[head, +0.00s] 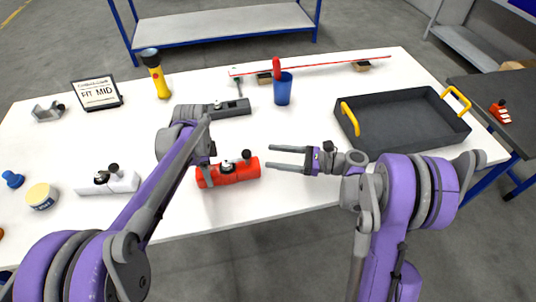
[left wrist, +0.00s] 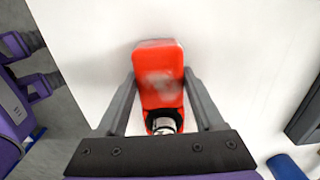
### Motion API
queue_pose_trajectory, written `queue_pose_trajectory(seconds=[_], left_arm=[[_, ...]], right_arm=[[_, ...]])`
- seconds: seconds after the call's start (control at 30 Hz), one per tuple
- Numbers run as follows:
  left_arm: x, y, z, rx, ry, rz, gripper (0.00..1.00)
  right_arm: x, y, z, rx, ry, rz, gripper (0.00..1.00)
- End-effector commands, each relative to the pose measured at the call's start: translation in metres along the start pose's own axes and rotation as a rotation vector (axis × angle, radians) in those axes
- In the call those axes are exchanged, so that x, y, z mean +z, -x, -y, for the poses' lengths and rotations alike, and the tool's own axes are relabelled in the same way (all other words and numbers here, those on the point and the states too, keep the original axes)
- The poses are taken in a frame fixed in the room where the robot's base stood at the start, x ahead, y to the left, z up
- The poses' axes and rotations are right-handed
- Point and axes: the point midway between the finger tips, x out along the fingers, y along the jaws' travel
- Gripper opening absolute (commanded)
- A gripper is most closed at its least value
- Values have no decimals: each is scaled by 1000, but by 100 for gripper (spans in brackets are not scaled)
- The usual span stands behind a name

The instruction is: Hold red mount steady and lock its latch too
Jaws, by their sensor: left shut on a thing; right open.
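The red mount (head: 240,174) lies on the white table near its front edge, with a dark knob (head: 246,155) and a round metal fitting on top. My left gripper (head: 207,162) is shut on the red mount's left part. In the left wrist view the red mount (left wrist: 160,95) sits between the two fingers, with a silver and black fitting (left wrist: 164,124) at its near end. The latch's position is too small to tell. My right gripper (head: 270,158) is open and empty, just right of the mount, its fingers pointing at it.
A white mount (head: 122,184) lies left, a dark grey mount (head: 236,107) behind. A blue cup (head: 283,92), yellow flashlight (head: 160,82) and sign (head: 97,93) stand farther back. A black tray (head: 400,105) with yellow handles is at right. Another red piece (head: 500,113) lies on the side table.

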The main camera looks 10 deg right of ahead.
Motion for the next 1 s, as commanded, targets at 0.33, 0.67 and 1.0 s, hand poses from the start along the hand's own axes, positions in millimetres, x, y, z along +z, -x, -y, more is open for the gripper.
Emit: queue_pose_trajectory(seconds=[0.33, 0.67, 1.0], left_arm=[[0, 0, 0, 0, 0, 0, 75], [0, 0, 0, 0, 0, 0, 100], [0, 38, 0, 0, 0, 0, 100]], right_arm=[[0, 0, 0, 0, 0, 0, 66], [0, 0, 0, 0, 0, 0, 66], [0, 0, 0, 0, 0, 0, 66]])
